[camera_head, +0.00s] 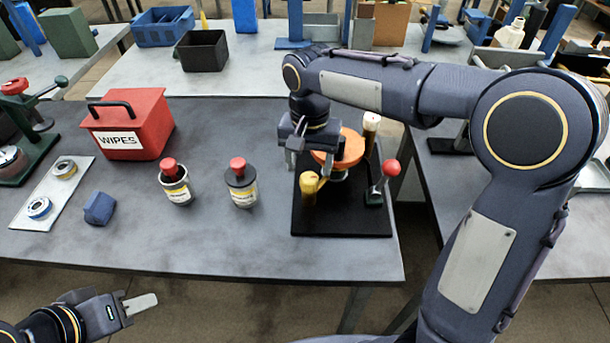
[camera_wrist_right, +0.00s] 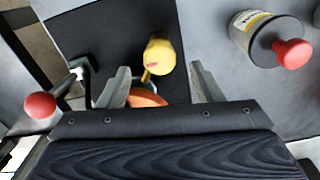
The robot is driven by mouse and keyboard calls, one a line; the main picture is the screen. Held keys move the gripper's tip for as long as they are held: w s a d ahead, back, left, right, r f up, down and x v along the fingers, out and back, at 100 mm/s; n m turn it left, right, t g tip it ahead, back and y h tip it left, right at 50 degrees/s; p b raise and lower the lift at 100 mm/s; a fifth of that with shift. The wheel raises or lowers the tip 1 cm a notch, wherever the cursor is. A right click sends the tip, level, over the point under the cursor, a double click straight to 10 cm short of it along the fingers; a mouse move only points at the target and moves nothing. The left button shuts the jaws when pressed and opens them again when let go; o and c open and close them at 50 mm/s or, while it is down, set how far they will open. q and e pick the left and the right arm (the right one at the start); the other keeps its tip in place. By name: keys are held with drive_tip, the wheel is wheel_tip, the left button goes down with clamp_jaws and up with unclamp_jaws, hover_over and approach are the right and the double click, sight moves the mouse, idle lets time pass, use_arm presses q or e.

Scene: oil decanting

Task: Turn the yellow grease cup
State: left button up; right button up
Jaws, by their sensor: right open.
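The yellow grease cup (camera_head: 309,188) stands at the front left of a black base plate (camera_head: 340,223) on the bench. In the right wrist view the yellow cup (camera_wrist_right: 158,54) lies just beyond the fingertips, between their lines. My right gripper (camera_head: 307,160) is above and behind the cup, pointing down; its fingers (camera_wrist_right: 160,72) are apart with nothing held. An orange round part (camera_head: 350,148) sits behind the cup, partly hidden by my gripper. My left gripper (camera_head: 138,303) is low at the left, in front of the bench and away from the cup; its finger opening is unclear.
A red-knobbed lever (camera_head: 390,168) stands on the plate's right, with a brown cream-topped post (camera_head: 371,125) behind. Two red-capped canisters (camera_head: 241,183) (camera_head: 175,182) stand left of the plate. A red WIPES box (camera_head: 128,122) is further left. The bench front is clear.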

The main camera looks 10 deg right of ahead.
sight(309, 176)
drive_tip(key=shift+f, duration=2.1)
drive_tip(key=c, duration=1)
drive_tip(key=shift+m, duration=0.4)
drive_tip(key=m, duration=0.3)
drive_tip(key=shift+r+m+p, duration=0.1)
drive_tip(key=shift+m+p, duration=0.2)
drive_tip(key=shift+p, duration=0.1)
drive_tip(key=shift+m+p, duration=0.35)
drive_tip(key=shift+m, duration=1.55)
